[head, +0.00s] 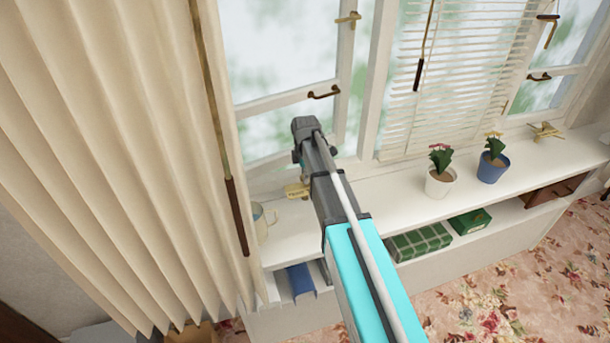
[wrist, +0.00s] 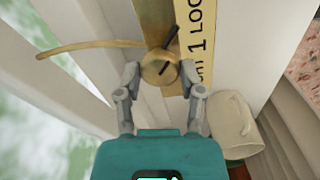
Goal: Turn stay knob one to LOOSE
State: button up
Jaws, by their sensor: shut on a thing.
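In the wrist view, the round brass stay knob (wrist: 158,75) has a dark pointer line slanting to the upper right. Behind it is a brass plate (wrist: 155,22) with a yellow label (wrist: 197,35) showing "1" and part of a word starting "LO". A curved brass rod (wrist: 85,44) runs left from the knob. My gripper (wrist: 160,72) is shut on the knob, one finger on each side. In the head view, a brass fitting (head: 297,190) shows on the sill left of my arm; my fingers are hidden there.
A cream mug stands on the sill (head: 385,185) close to my gripper, seen in the wrist view (wrist: 232,125) and head view (head: 260,222). A long curtain (head: 120,150) hangs at left. A white pot (head: 440,182) and blue pot (head: 491,168) hold plants farther right.

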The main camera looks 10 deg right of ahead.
jog(key=shift+n, duration=0.9)
jog(key=o, duration=1.2)
jog(key=shift+m, duration=0.3)
